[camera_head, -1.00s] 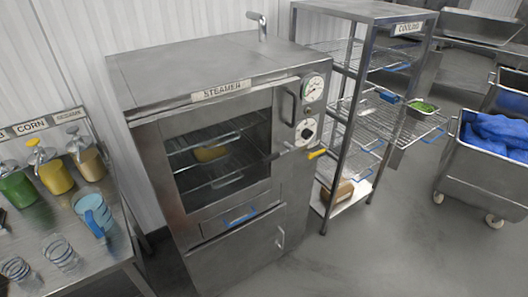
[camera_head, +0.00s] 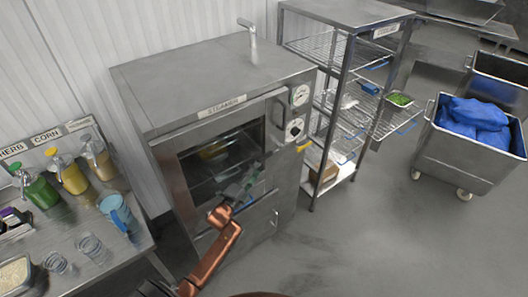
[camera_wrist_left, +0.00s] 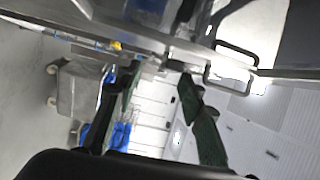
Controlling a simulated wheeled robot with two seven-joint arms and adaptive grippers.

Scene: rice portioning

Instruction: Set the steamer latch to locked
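The steamer (camera_head: 215,77) is a steel cabinet with a dark glass door, standing in the middle of the head view. Its latch (camera_head: 303,146) has a yellow handle that sticks out to the right, below the dial on the front. A small yellow spot, likely the latch handle, shows in the left wrist view (camera_wrist_left: 117,46). My left gripper (camera_head: 252,172) is in front of the door glass, left of and lower than the latch, apart from it. In the left wrist view its two dark green fingers (camera_wrist_left: 155,92) are spread with nothing between them. My right gripper is out of view.
A wire rack (camera_head: 350,120) stands close on the right. A table (camera_head: 110,262) with bottles and a blue jug (camera_head: 115,210) is on the left. Open floor lies at front right.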

